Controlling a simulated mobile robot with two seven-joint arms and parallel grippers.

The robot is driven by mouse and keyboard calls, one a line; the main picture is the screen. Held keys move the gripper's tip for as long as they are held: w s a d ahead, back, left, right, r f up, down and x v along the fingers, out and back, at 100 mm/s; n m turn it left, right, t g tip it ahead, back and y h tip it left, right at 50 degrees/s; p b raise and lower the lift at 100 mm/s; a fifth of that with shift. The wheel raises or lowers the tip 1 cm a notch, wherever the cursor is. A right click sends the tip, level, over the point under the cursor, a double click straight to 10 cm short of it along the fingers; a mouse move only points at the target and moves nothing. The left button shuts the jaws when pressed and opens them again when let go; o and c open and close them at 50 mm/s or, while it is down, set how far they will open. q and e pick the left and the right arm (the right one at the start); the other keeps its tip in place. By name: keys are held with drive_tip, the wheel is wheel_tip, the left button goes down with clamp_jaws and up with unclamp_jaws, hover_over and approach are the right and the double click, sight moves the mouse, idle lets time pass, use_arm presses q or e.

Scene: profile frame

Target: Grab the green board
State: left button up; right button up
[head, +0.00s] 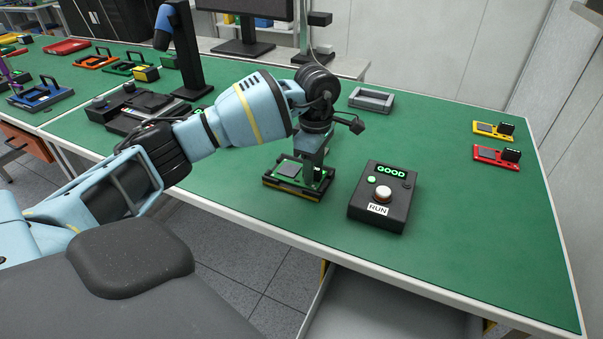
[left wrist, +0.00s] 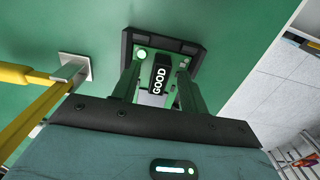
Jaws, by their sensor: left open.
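The green board (head: 286,171) with a grey chip lies in a dark holder (head: 271,187) near the table's front edge. In the left wrist view, a black block (left wrist: 160,82) reading GOOD stands on the board, with a lit round light beside it. My left gripper (head: 314,172) points down over the board's right end. In the left wrist view its two fingers stand apart on either side of the block, and whether they touch it I cannot tell. The fingers hide part of the board. My right gripper is not in view.
A black box (head: 370,212) with a GOOD display and a RUN button stands right of the board. A grey frame (head: 371,99) lies behind. Yellow (head: 487,128) and red (head: 493,157) boards lie at the far right. The green table right of the box is clear.

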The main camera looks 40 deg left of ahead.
use_arm(q)
clamp_jaws()
drive_tip(key=shift+r, duration=0.1)
drive_tip(key=shift+r, duration=0.35)
drive_tip(key=r, duration=0.2)
drive_tip(key=shift+s+d+r, duration=0.1)
drive_tip(key=shift+s+r, duration=0.2)
drive_tip(key=shift+r, duration=0.05)
drive_tip(key=s+d, duration=0.2)
drive_tip(key=s, duration=0.5)
drive_tip(key=s+d+r+b, duration=0.1)
drive_tip(key=s+d, duration=0.2)
drive_tip(key=s, duration=0.4)
drive_tip(key=shift+s+d+r, duration=0.2)
drive_tip(key=shift+r, duration=0.05)
